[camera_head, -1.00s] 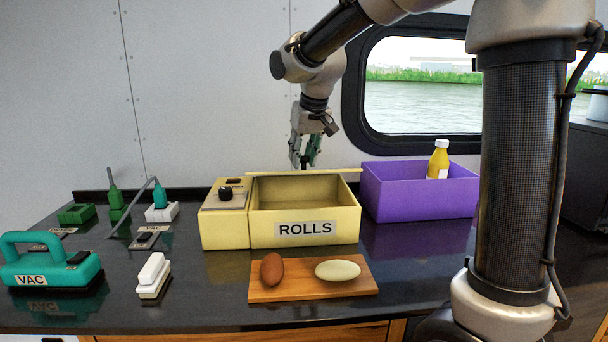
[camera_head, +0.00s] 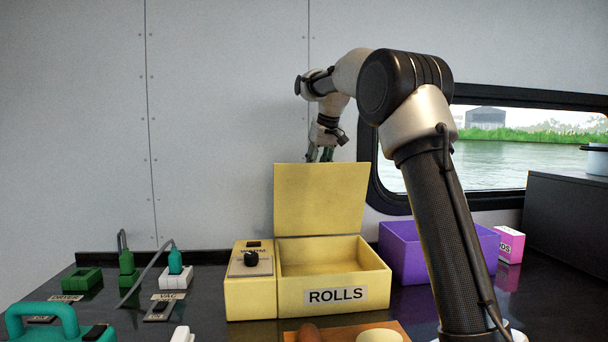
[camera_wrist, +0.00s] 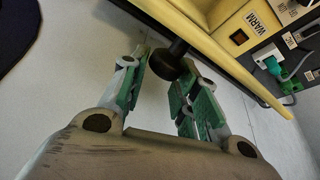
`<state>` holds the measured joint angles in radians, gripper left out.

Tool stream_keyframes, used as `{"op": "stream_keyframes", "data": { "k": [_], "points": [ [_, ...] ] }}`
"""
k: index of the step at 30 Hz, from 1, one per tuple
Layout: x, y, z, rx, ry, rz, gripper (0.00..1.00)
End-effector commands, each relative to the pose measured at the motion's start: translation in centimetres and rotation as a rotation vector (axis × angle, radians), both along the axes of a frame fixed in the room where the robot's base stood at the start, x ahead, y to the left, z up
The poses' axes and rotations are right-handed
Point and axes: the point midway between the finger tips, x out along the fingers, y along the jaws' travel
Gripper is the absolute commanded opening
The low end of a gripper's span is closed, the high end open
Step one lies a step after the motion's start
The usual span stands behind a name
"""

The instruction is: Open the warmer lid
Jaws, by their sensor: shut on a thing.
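The warmer (camera_head: 335,312) is a pale yellow box labelled ROLLS, with its inside in view. Its yellow lid (camera_head: 322,200) stands raised at the back edge, its flat face toward the head camera. My gripper (camera_head: 320,156) is at the lid's top edge, its fingertips partly hidden behind the lid. In the wrist view, the green-padded fingers (camera_wrist: 158,88) are closed around a dark round knob (camera_wrist: 170,62) beside the yellow edge. The control panel (camera_head: 250,262) with a black dial is at the warmer's left.
A purple bin (camera_head: 405,258) stands right of the warmer, partly behind my arm. A pink box (camera_head: 509,245) is farther right. A board (camera_head: 370,328) with food lies in front. The wall is close behind.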

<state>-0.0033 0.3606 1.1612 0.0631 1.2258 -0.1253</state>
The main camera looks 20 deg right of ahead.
Motion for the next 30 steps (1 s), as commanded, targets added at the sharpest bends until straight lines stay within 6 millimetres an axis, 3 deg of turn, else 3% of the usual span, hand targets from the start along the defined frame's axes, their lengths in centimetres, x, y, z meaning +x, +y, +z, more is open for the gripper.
{"op": "stream_keyframes", "data": {
  "k": [1,3,15,30],
  "points": [
    [0.8,-1.4,-0.6,-0.011,0.012,-0.008,0.0],
    [1.8,-1.9,-0.7,-0.011,0.013,-0.007,0.0],
    [6.6,-3.1,-1.6,-0.009,0.017,-0.008,0.0],
    [7.8,-3.4,-2.0,-0.01,0.018,-0.008,0.0]
  ]
}}
